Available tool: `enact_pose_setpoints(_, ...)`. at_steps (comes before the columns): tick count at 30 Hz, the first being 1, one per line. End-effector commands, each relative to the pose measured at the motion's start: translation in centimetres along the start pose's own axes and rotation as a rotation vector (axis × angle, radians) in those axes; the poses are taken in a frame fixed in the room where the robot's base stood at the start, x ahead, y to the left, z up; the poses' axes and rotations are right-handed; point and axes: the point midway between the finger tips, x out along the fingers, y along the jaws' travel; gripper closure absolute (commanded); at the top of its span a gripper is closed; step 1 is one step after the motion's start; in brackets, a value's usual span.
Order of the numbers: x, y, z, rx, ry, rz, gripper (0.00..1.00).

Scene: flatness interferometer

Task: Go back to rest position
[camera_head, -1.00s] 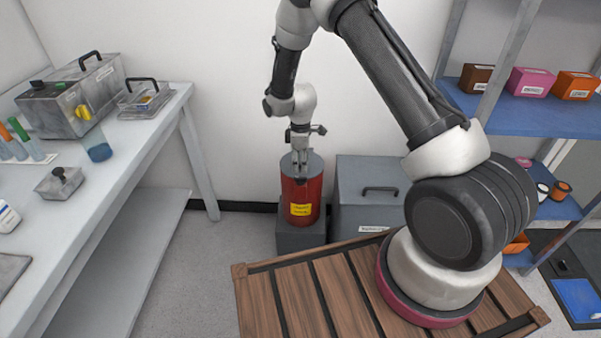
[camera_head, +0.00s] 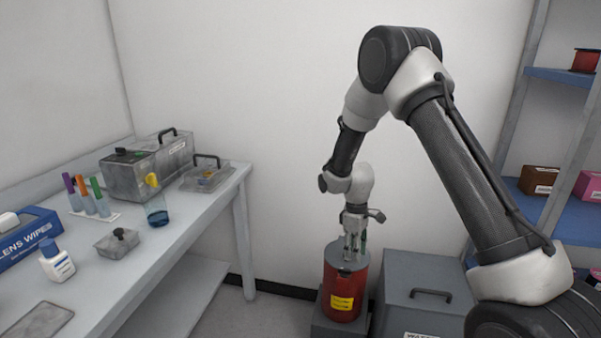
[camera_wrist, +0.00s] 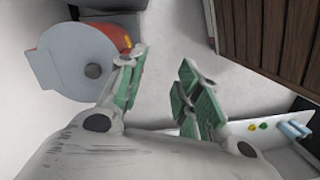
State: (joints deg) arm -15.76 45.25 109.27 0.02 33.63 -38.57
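My gripper (camera_head: 355,246) is at the end of my arm, pointing down close to the top of the red canister in the head view. In the wrist view my gripper (camera_wrist: 162,95) shows its two green-padded fingers spread apart, with bare floor between them and nothing held. The red canister (camera_head: 345,298) has a grey lid and a yellow label and stands upright on a dark block. In the wrist view its round grey lid (camera_wrist: 62,62) with a dark knob lies to the left of the fingers, seemingly apart from them.
A grey lidded bin (camera_head: 425,270) stands right of the canister. The left bench (camera_head: 190,240) holds a metal instrument box (camera_head: 150,165), a spray bottle (camera_head: 156,205), several coloured tubes, a white bottle (camera_head: 57,262) and a wipes box (camera_head: 30,240). Blue shelves (camera_head: 570,222) stand at the right.

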Motion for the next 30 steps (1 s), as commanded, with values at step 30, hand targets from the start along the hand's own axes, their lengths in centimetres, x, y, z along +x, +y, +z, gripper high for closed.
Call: enact_pose_setpoints(30, -27.7, -17.8, 29.6, 0.893, 0.322, 0.116, 0.66)
